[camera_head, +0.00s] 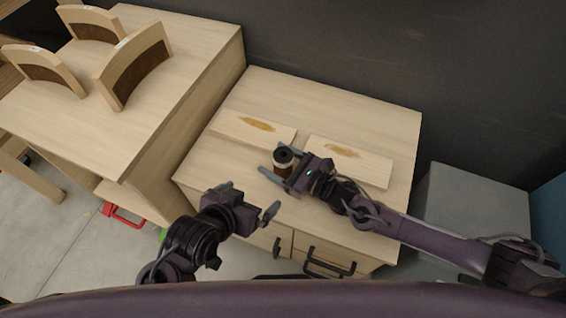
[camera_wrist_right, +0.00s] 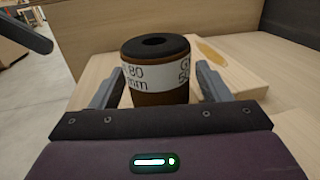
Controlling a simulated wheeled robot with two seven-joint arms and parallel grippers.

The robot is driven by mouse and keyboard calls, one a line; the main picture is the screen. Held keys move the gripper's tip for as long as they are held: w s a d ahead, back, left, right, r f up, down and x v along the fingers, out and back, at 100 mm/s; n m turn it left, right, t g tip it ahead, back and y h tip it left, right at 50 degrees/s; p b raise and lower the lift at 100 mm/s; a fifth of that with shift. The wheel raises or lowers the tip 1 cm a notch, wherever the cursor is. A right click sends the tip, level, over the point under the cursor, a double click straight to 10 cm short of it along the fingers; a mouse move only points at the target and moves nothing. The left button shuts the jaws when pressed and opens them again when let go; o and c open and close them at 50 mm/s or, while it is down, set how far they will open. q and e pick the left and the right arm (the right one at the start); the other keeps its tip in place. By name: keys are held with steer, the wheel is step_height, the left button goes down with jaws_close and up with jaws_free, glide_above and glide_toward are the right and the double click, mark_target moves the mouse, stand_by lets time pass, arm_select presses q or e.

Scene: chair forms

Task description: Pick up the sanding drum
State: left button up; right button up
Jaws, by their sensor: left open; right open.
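The sanding drum (camera_head: 283,160) is a short upright cylinder with a black top, a centre hole and a brown body. It stands on the wooden cabinet top. In the right wrist view the drum (camera_wrist_right: 156,72) shows a white printed label band and sits between the two fingers. My right gripper (camera_head: 277,165) is open around the drum, one finger on each side; I cannot tell whether they touch it. My left gripper (camera_head: 252,200) is open and empty, in front of the cabinet's near edge.
Two light boards with brown patches, a left board (camera_head: 228,122) and a right board (camera_head: 375,168), lie behind the drum. A higher wooden bench (camera_head: 150,85) with several curved chair parts stands at left. A dark wall (camera_head: 400,60) closes the back. A grey box (camera_head: 470,205) stands at right.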

steer(key=c, duration=1.3)
steer(key=shift+o, duration=0.2)
steer(key=shift+r, duration=0.15)
